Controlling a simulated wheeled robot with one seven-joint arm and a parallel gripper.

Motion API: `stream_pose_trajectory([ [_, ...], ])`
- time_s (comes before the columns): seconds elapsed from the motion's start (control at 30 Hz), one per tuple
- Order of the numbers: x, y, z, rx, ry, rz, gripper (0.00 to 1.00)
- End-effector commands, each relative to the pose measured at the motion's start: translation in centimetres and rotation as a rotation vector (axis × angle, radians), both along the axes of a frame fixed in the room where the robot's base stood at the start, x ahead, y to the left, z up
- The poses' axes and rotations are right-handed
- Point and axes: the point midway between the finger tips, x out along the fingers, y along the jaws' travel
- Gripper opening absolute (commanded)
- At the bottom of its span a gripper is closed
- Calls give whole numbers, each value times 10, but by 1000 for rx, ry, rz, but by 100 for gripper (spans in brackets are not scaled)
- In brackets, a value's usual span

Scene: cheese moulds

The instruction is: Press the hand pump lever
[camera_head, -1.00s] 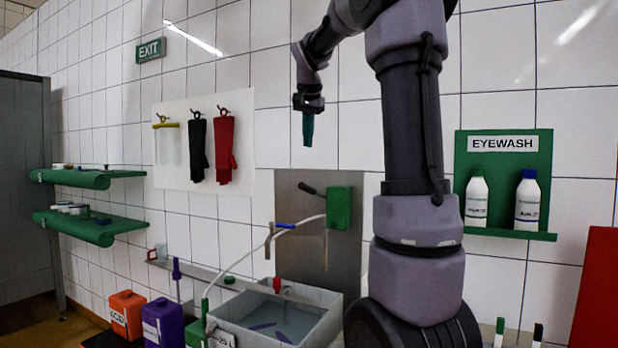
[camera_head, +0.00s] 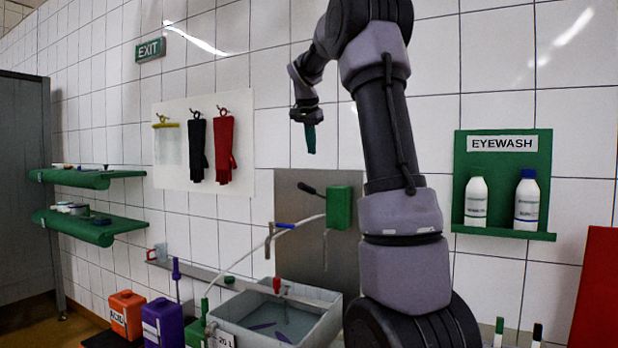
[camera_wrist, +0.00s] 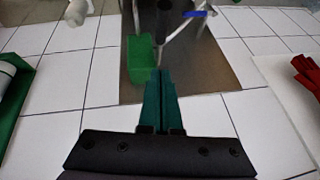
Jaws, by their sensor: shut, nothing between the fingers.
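A green box (camera_head: 339,207), which looks like the hand pump, is fixed to a metal plate on the tiled wall. A dark lever (camera_head: 307,188) sticks out from its left side, tilted up. The green box also shows in the wrist view (camera_wrist: 141,62), left of my fingertips. My gripper (camera_head: 311,151) points down above the plate, with its teal fingers together and empty. In the wrist view my gripper (camera_wrist: 160,74) overlaps the plate. I see no contact with the box or lever, but the exact depth gap is unclear.
Below the plate is a grey basin (camera_head: 285,325) with a white hose and a red tap. Blue-handled pipework (camera_head: 283,226) is left of the box. Hanging gloves (camera_head: 224,150) are to the left, an eyewash shelf (camera_head: 504,232) with bottles to the right.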

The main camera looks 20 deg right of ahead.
Motion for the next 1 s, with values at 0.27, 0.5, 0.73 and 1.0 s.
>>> stream_pose_trajectory([
  [0.27,23,-17,-55,1,4,-1,0],
  [0.5,25,-8,-88,1,2,1,0],
  [0.73,25,-4,-98,0,0,0,0],
  [1.0,25,-4,-98,0,-1,0,0],
])
